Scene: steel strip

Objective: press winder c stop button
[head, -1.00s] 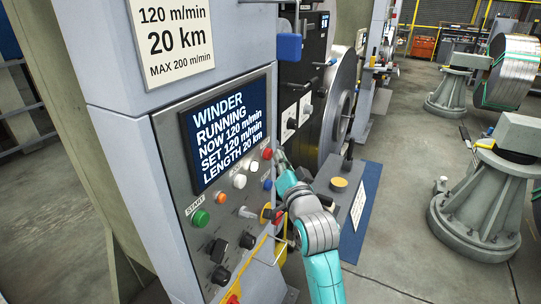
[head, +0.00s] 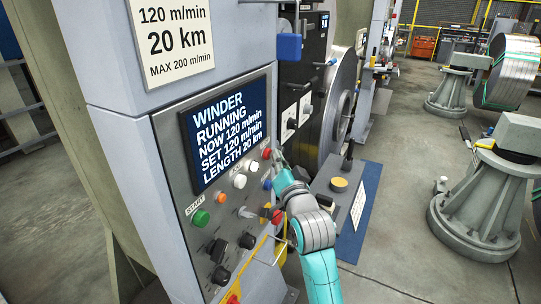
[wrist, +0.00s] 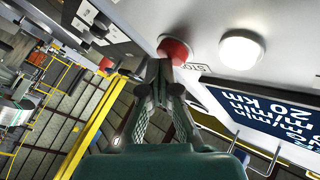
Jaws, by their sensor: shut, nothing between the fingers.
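The red stop button (head: 266,153) is at the right end of the upper button row on the winder's control panel (head: 178,150). In the wrist view the red button (wrist: 174,48) sits beside a label that reads STOP. My gripper (head: 278,152) is at the panel's right edge, with its fingers shut and empty. In the wrist view the fingertips (wrist: 160,66) overlap the button's near edge; I cannot tell whether they touch it. The screen (head: 228,131) reads WINDER RUNNING, NOW 120 m/min, SET 120 m/min, LENGTH 20 km.
White buttons (head: 239,181), a green start button (head: 201,218), a blue button (head: 267,184) and black knobs (head: 218,250) share the panel. A wire guard (head: 265,258) juts out below. Open floor lies to the right, before a grey pedestal (head: 480,205).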

